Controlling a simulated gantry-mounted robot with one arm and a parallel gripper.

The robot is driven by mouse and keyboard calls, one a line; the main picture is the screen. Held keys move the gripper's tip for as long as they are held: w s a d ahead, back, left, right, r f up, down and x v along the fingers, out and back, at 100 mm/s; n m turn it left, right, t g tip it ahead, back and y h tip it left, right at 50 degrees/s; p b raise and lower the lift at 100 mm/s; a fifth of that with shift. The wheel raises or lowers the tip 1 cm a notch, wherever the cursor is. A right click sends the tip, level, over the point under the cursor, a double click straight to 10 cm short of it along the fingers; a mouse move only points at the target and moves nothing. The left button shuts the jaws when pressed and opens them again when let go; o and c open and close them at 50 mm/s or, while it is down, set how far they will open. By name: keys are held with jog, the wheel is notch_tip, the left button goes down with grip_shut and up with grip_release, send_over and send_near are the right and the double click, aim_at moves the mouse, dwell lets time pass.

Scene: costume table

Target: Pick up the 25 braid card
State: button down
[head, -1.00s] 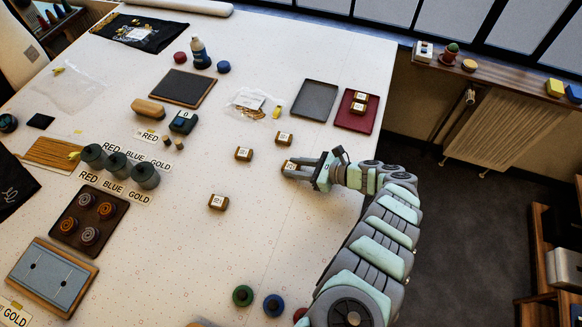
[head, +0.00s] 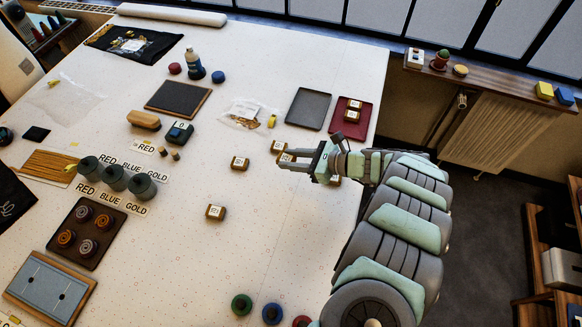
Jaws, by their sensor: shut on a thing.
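My gripper (head: 286,161) is shut on a small brown braid card (head: 286,157) with a white label, partly hidden by the fingers. It appears to be held above the table's right side. Similar cards lie nearby: one just beyond the gripper (head: 279,146), one to its left (head: 240,162) and one nearer the front (head: 215,212). A small brown piece, probably another card (head: 335,182), shows partly from under my wrist. The label numbers are too small to read, so I cannot tell which card is 25.
A dark red tray (head: 366,122) at the table's right edge holds two labelled cards (head: 352,110). An empty grey tray (head: 308,109) lies beside it. A clear bag (head: 240,114) is behind the loose cards.

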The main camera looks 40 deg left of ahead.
aim_at(292, 159)
notch_tip(292, 159, up, 9)
jog(key=shift+w+f+p, duration=0.1)
jog(key=shift+p, duration=0.25)
jog(key=shift+w, duration=0.15)
jog(key=shift+r, duration=0.95)
